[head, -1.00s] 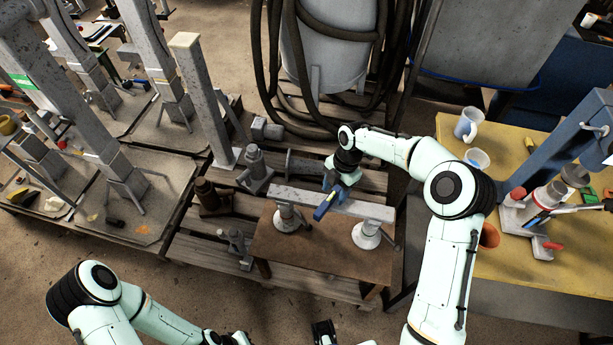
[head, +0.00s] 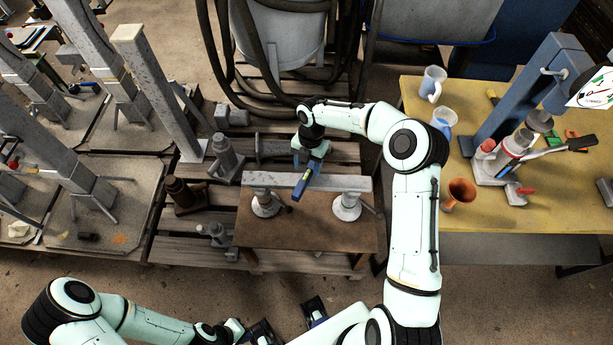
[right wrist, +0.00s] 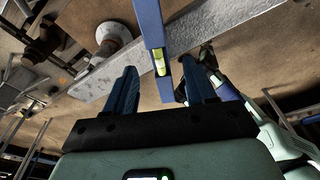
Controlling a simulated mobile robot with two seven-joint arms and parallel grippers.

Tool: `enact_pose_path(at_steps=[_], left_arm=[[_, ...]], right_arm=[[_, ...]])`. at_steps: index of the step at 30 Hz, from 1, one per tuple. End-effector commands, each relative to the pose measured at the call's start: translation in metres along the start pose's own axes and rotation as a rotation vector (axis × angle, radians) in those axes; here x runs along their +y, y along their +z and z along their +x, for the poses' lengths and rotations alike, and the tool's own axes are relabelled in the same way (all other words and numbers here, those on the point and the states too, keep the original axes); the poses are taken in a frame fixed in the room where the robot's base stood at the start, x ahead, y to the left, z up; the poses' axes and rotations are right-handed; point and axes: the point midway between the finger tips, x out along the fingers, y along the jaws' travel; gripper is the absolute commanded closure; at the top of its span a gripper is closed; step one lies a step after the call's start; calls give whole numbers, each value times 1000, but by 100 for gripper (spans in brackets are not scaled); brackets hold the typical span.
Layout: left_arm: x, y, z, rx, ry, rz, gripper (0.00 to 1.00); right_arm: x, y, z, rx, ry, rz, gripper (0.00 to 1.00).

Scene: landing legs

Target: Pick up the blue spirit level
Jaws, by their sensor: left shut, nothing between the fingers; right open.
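The blue spirit level (head: 300,190) lies across a grey metal beam (head: 340,184), its near end sticking out past the beam. In the right wrist view the level (right wrist: 148,28) shows a yellow-green vial, and its end lies between my right fingers. My right gripper (head: 312,158) is open just above and behind the level; its blue fingers (right wrist: 160,88) stand on either side of it with gaps showing. My left gripper (head: 262,331) is shut and empty, low at the front, far from the level.
The beam rests on two round-footed supports (head: 347,206) on a brown table (head: 300,237). A pallet with grey jacks (head: 225,155) is to the left. A yellow bench (head: 480,215) with mugs and tools stands to the right. A hose-wrapped tank (head: 285,35) is behind.

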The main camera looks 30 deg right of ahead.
Motion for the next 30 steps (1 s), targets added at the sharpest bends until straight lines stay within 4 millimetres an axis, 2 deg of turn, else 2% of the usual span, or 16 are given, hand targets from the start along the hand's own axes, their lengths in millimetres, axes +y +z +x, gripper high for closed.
enact_pose_path(at_steps=[7, 14, 15, 17, 18, 20, 30], left_arm=[[0, 0, 1, 0, 0, 0, 100], [0, 0, 1, 0, 0, 0, 100], [0, 0, 1, 0, 0, 0, 100], [0, 0, 1, 0, 0, 0, 100], [0, 0, 1, 0, 0, 0, 100], [0, 0, 1, 0, 0, 0, 100], [0, 0, 0, 0, 0, 0, 100]], right_arm=[[0, -1, 38, 3, -2, -1, 45], [0, 0, 41, 1, 0, 0, 45], [0, 0, 41, 1, 0, 0, 51], [0, 0, 41, 1, 0, 0, 71], [0, 0, 41, 1, 0, 0, 84], [0, 0, 41, 1, 0, 0, 100], [0, 0, 38, 0, 1, 0, 100]])
